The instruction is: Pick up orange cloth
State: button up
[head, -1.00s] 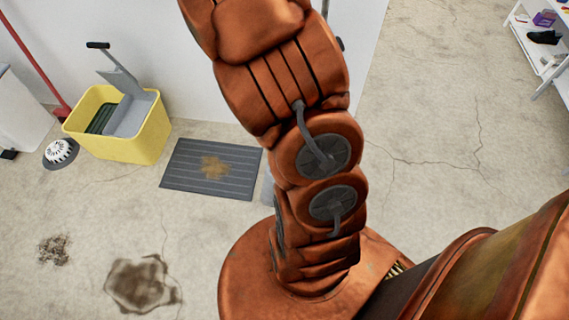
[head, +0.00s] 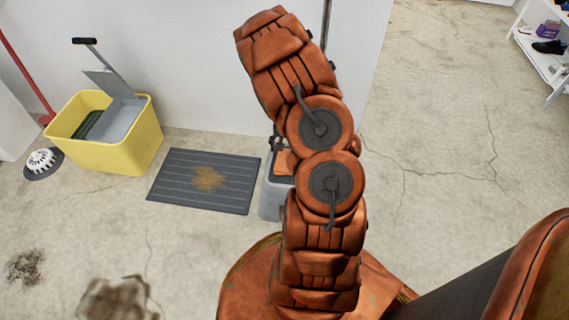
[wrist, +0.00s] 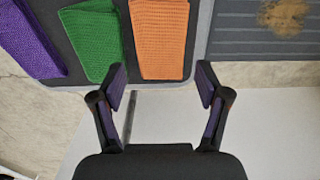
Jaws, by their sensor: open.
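The orange cloth (wrist: 159,38) lies folded flat in the wrist view, on the dark top (wrist: 77,52) of a grey container. A green cloth (wrist: 95,42) and a purple cloth (wrist: 30,42) lie to its left on the same top. My gripper (wrist: 162,72) is open and empty, its two fingers spread just below the orange cloth in the picture; the cloth is not between them. In the head view the grey container (head: 272,196) stands partly hidden behind my arm, with a small orange patch (head: 284,162) on top that looks like the cloth.
A dark striped mat (head: 203,181) with a brown stain lies left of the container. A yellow mop bucket (head: 133,145) stands farther left, near a white wall (head: 190,60). A white shelf (head: 535,55) stands far right. The floor on the right is clear.

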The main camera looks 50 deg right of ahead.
notch_tip(320, 180, down, 6)
jog(key=b, duration=0.2)
jog(key=shift+b, duration=0.4)
jog(key=shift+r, duration=0.1)
jog(key=shift+c, duration=0.4)
jog(key=c, duration=0.7)
notch_tip(320, 180, up, 4)
jog(key=shift+w+f+p, duration=0.1)
jog(key=shift+p, duration=1.05)
jog(key=s+a+r+p, duration=0.1)
jog(key=s+a+p, duration=0.2)
jog(key=s+a, duration=0.4)
jog(key=s, duration=0.7)
jog(key=shift+s+p, duration=0.3)
jog(key=shift+r, duration=0.1)
